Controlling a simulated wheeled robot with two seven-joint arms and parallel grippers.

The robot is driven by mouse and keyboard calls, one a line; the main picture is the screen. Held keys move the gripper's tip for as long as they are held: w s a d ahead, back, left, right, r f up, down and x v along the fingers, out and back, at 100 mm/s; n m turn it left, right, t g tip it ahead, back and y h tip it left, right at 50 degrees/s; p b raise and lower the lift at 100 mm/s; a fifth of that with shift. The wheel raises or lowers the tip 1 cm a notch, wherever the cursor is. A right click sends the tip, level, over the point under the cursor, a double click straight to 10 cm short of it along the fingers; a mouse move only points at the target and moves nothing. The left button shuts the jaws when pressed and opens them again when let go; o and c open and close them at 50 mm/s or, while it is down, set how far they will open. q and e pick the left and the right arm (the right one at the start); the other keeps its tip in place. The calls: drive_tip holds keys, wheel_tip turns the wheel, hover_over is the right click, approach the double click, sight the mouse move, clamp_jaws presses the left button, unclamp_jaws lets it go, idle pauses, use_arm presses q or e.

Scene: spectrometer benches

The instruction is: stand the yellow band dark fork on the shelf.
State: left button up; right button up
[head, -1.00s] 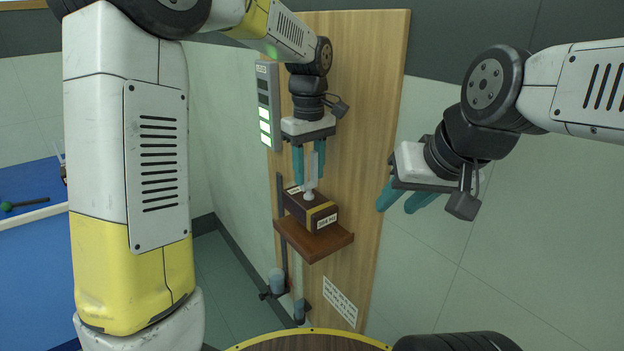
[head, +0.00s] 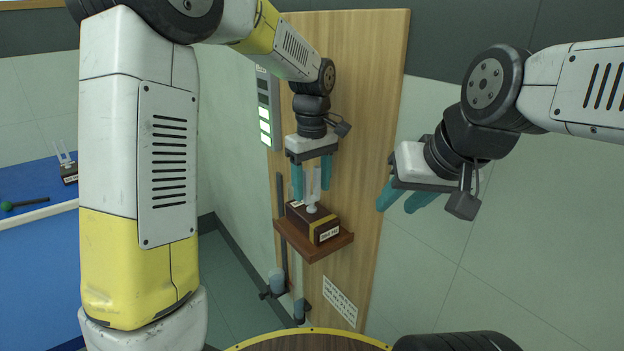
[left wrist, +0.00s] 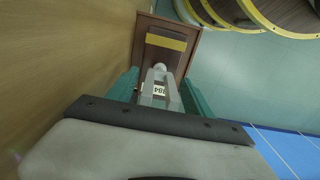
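The yellow band dark fork (head: 314,224) has a dark box with a yellow band and a pale two-pronged fork on top. It stands upright on the small brown shelf (head: 333,245) on the wooden panel, seemingly resting on it. My left gripper (head: 312,188) is above the box, its teal fingers on either side of the prongs. The left wrist view shows the fork's prongs (left wrist: 160,87) between the fingers with gaps, and the yellow-banded box beyond over the shelf (left wrist: 192,63). My right gripper (head: 404,200) is open and empty, to the right of the panel.
The wooden panel (head: 370,130) stands behind the shelf. A grey box with green lights (head: 265,115) is on the left. Below the shelf are small cylinders on a bracket (head: 277,281). Another fork on a dark base (head: 68,172) and a green-headed mallet (head: 25,205) are on the blue table.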

sight(312, 197)
use_arm(q)
wheel_tip(312, 197, up, 12)
drive_tip(key=s+a+r+m+t+h, duration=0.2)
drive_tip(key=s+a+m+t, duration=0.15)
drive_tip(key=s+a, duration=0.55)
drive_tip(key=s+a+f+m+t, duration=0.1)
drive_tip(key=s+a+f+m, duration=0.1)
drive_tip(key=s, duration=0.3)
drive_tip(key=s+a+f+m+t, duration=0.1)
drive_tip(key=s+a+f+m, duration=0.1)
drive_tip(key=s, duration=0.3)
drive_tip(key=shift+s+a+f+t, duration=0.35)
drive_tip(key=shift+a+f, duration=0.25)
drive_tip(key=shift+f, duration=0.15)
idle(1.3)
